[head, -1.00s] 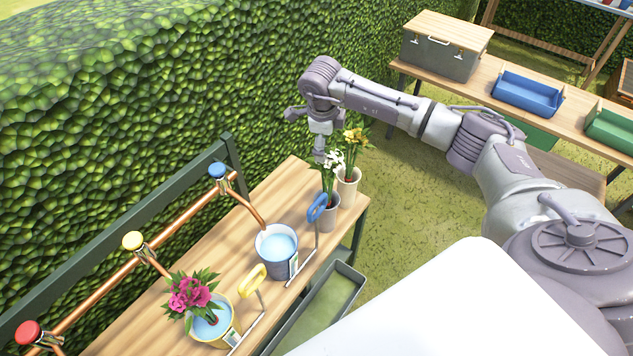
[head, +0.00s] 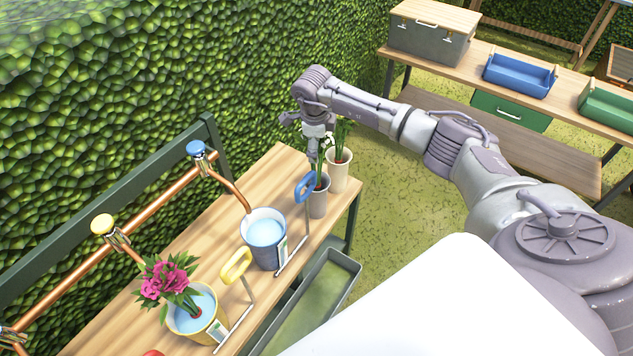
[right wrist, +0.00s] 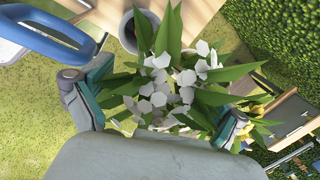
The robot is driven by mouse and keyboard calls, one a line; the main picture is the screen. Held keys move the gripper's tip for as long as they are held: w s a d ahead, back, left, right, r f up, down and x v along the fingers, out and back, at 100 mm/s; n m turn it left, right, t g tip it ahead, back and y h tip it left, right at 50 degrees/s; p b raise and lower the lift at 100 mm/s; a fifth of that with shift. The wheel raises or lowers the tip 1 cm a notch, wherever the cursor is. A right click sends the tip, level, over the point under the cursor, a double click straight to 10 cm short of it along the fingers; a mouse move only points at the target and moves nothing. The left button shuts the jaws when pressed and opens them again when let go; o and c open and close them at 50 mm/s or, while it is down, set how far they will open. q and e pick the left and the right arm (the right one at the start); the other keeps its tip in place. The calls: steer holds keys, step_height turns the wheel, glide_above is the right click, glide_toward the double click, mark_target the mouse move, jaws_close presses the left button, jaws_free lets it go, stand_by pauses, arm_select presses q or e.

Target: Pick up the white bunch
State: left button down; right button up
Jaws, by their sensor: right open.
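The white bunch fills the middle of the right wrist view (right wrist: 172,88), with white flowers and long green leaves. In the head view my right gripper hides most of its flowers, and its stems stand in a grey pot (head: 318,205). My right gripper (head: 313,148) is over the bunch from above. In the right wrist view its teal-padded fingers (right wrist: 158,108) are apart, one on each side of the flowers, not closed on them. My left gripper is out of view.
A pale pot (head: 340,174) with another bunch, its flowers mostly hidden, stands close behind. A blue handle (head: 305,188) rises close in front. A blue-grey bucket (head: 265,252), a yellow bucket with a pink bunch (head: 167,281) and copper pipes (head: 95,262) occupy the bench. A hedge is behind.

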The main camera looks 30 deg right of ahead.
steer(key=shift+w+d+f, duration=0.1)
steer(key=shift+w+f, duration=0.05)
steer(key=shift+f, duration=0.3)
steer(key=shift+r, duration=0.25)
steer(key=c, duration=0.5)
jaws_close()
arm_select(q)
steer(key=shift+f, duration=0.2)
